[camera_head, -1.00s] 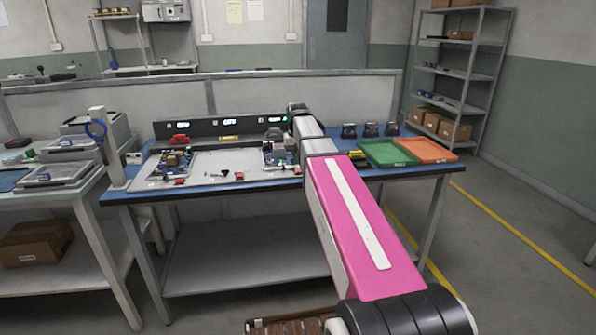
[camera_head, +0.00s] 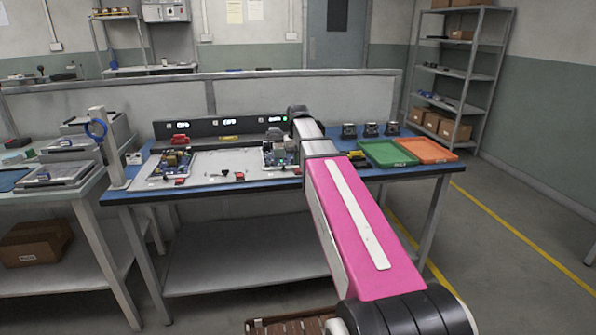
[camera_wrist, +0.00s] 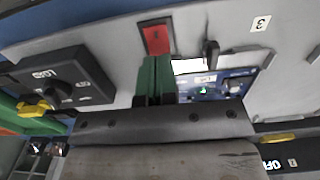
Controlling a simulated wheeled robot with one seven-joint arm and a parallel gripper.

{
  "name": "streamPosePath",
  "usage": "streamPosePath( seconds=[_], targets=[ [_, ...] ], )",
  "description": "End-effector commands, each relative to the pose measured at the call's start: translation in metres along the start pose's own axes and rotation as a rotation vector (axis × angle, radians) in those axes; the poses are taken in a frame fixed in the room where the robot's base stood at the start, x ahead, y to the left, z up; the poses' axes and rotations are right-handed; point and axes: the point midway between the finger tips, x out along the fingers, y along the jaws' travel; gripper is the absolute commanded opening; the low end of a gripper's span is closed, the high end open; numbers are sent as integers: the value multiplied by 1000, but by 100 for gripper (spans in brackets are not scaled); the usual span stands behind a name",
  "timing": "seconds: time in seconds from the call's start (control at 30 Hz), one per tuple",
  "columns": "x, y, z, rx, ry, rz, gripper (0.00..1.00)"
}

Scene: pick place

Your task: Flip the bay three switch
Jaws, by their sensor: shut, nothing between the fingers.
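In the wrist view, my gripper (camera_wrist: 155,62) is shut and empty, its green fingers pointing at the bench panel. A red square piece in a dark frame (camera_wrist: 156,39) lies just beyond the fingertips; I cannot tell whether they touch. A black toggle switch (camera_wrist: 210,53) stands to the right of the fingers, apart from them. A label with a 3 (camera_wrist: 260,24) is further right. A blue circuit board (camera_wrist: 232,84) is partly hidden behind the gripper. A lit display (camera_wrist: 271,165) beside another 3 seems to read OFF. In the head view, my arm hides my fingers.
A black box with a knob (camera_wrist: 62,80) and a yellow part (camera_wrist: 34,107) are left in the wrist view. In the head view, the blue workbench (camera_head: 130,192) carries a dark display panel (camera_head: 205,127), a green tray (camera_head: 388,153) and an orange tray (camera_head: 426,150).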

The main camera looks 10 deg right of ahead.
Motion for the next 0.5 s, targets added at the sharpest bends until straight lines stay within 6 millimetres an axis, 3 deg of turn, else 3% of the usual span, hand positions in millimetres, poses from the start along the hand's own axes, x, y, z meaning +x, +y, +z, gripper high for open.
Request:
streamPosePath(
  seconds=[0.5],
  targets=[
    [7, 0, 0, 0, 0, 0, 0]
  ],
)
